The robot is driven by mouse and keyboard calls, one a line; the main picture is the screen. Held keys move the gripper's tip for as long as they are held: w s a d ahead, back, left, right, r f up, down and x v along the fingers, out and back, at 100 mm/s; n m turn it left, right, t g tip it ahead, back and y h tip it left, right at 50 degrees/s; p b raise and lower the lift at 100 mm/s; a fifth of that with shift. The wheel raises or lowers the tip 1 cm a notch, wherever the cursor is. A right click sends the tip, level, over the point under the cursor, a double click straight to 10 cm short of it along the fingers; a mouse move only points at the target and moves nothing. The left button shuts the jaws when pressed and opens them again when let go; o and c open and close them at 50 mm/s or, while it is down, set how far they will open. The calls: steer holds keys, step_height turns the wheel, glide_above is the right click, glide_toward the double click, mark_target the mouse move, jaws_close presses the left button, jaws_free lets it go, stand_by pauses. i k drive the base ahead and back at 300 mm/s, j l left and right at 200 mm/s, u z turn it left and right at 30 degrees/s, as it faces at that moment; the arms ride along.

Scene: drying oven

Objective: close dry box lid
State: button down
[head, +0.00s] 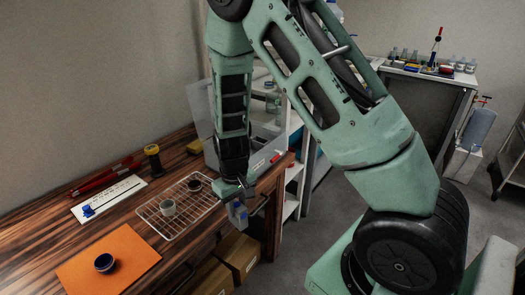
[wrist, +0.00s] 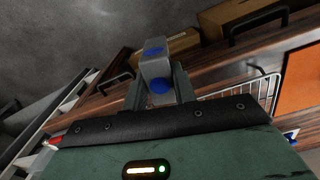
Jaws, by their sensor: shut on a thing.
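The dry box (head: 257,158) is a pale translucent bin at the back right end of the wooden bench, partly hidden behind my arm. A clear upright panel (head: 199,108), apparently its raised lid, stands at its left. My gripper (head: 238,200) is in front of the box, near the bench's front edge. It is shut on a small grey-and-blue item (head: 238,215). In the wrist view, the item (wrist: 156,68) sits between the fingers of my gripper (wrist: 160,82), with blue round spots on its grey body. I cannot tell exactly what it is.
A dark jar (head: 153,160) stands left of the box. Cardboard boxes (head: 237,254) lie below the bench.

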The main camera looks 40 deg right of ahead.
mark_target(261, 153)
steer(key=i+l, duration=0.1)
steer(key=l, duration=1.05)
steer(key=i+l+z, duration=0.1)
steer(key=l, duration=0.45)
steer(key=i+l, duration=0.15)
steer(key=l, duration=0.4)
